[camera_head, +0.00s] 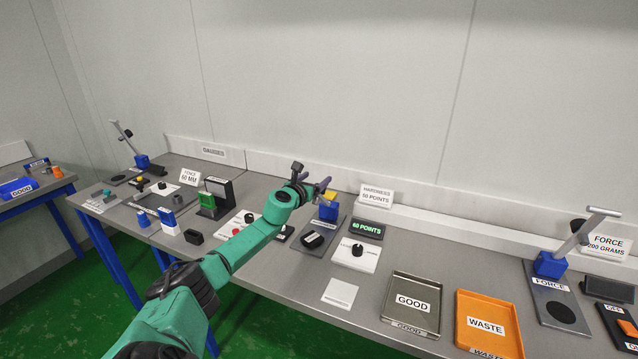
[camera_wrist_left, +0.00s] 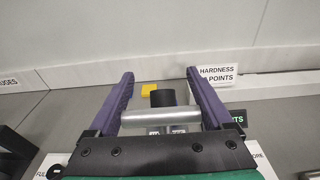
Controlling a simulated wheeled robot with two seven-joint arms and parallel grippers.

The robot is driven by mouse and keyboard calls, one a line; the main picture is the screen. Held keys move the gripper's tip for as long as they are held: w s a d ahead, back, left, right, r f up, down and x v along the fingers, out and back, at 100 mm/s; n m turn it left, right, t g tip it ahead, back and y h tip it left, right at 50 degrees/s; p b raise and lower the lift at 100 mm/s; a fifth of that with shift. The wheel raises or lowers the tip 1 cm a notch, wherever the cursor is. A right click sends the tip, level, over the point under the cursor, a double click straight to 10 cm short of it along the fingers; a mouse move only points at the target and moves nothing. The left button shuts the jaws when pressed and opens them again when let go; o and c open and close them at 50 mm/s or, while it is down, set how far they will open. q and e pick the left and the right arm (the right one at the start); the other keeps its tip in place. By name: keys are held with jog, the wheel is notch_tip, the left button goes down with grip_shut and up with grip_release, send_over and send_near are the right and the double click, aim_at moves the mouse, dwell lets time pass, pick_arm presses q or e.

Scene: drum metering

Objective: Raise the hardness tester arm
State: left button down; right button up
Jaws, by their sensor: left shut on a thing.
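The hardness tester has a blue block (camera_head: 328,211) on a dark base at the middle of the bench, with a yellow part (camera_head: 330,197) at its top. My left gripper (camera_head: 318,186) is at the top of the tester. In the left wrist view, its purple fingers stand either side of the silver crossbar of the tester arm (camera_wrist_left: 160,117), and it is shut on this bar. In the head view my gripper hides most of the tester arm. A round black pad (camera_head: 312,240) lies on the base. A green display (camera_head: 367,229) appears to read 60 points. My right gripper is out of view.
A hardness sign (camera_head: 376,196) stands behind the tester. A white knob panel (camera_head: 356,254) is in front right. The GOOD tray (camera_head: 412,283) and orange WASTE tray (camera_head: 489,300) lie further right, then the force tester (camera_head: 550,265). Gauges and blocks crowd the bench at left.

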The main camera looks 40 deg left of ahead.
pick_arm(q)
jog(key=shift+w, duration=0.15)
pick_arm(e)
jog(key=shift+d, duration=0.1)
pick_arm(q)
jog(key=shift+d+f, duration=0.1)
jog(key=shift+f, duration=0.05)
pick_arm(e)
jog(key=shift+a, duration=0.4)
pick_arm(q)
jog(key=shift+f, duration=0.1)
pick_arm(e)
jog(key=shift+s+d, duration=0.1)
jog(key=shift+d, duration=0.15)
